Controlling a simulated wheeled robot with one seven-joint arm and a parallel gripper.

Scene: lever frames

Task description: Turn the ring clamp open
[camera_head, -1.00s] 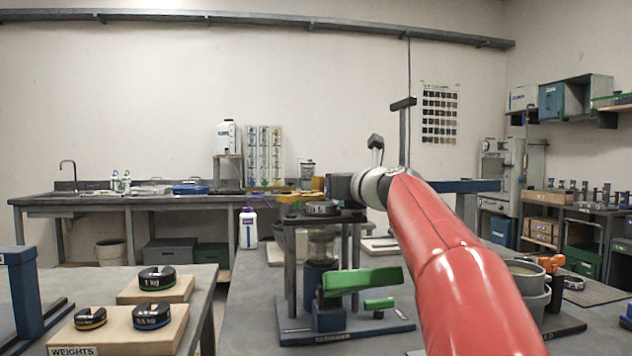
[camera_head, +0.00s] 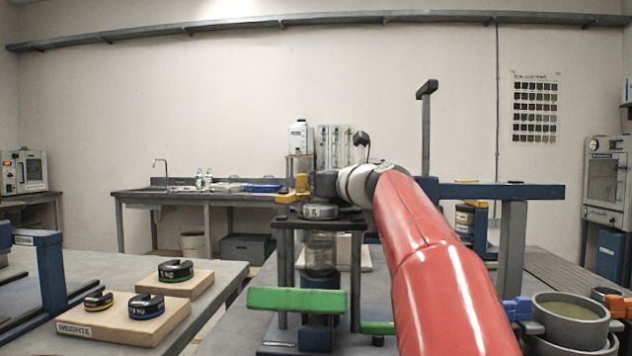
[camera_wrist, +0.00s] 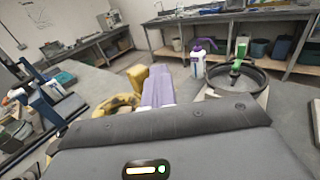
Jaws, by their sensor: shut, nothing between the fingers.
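A stand (camera_head: 285,252) with dark posts and a top plate holds a glass jar (camera_head: 320,250) under the plate. A round dark-rimmed part (camera_head: 320,211), perhaps the ring clamp, sits on top; a similar round rim (camera_wrist: 240,94) shows at right in the wrist view. A yellow part (camera_head: 300,183) stands at its left; yellow pieces (camera_wrist: 138,76) show in the wrist view. In the head view my arm hides part of the stand's right side.
A broad green bar (camera_head: 297,301) crosses the stand's front. Weights on wooden blocks (camera_head: 178,288) are on the left table. Blue-grey frames stand at left and right (camera_head: 513,230). Grey pots (camera_head: 570,318) are at front right. A white bottle with a purple cap (camera_wrist: 197,64) stands behind.

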